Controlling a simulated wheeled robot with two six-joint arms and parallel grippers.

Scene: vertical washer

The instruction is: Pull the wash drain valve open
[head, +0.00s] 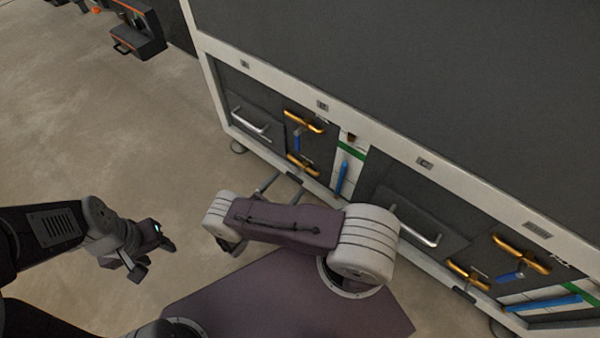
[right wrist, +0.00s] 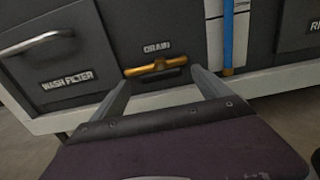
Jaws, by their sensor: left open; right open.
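The wash drain valve is a gold T-shaped handle (right wrist: 155,67) under the word DRAIN in the right wrist view, right of the WASH FILTER panel (right wrist: 50,60). In the head view it is the lower gold handle (head: 303,165) of the machine's left section. My right gripper (right wrist: 160,84) is open, its two fingers pointing at the handle, one towards each side of it. In the head view its fingers (head: 280,186) end just short of the machine front. Contact cannot be told. My left gripper (head: 154,258) is open and empty over the floor, away from the machine.
An upper gold handle (head: 304,121) with a blue lever sits above the drain handle. A blue tube (right wrist: 228,38) stands right of it. A similar section with gold handles (head: 521,253) lies further right. Open floor (head: 120,140) lies left; an orange-black object (head: 137,38) stands far off.

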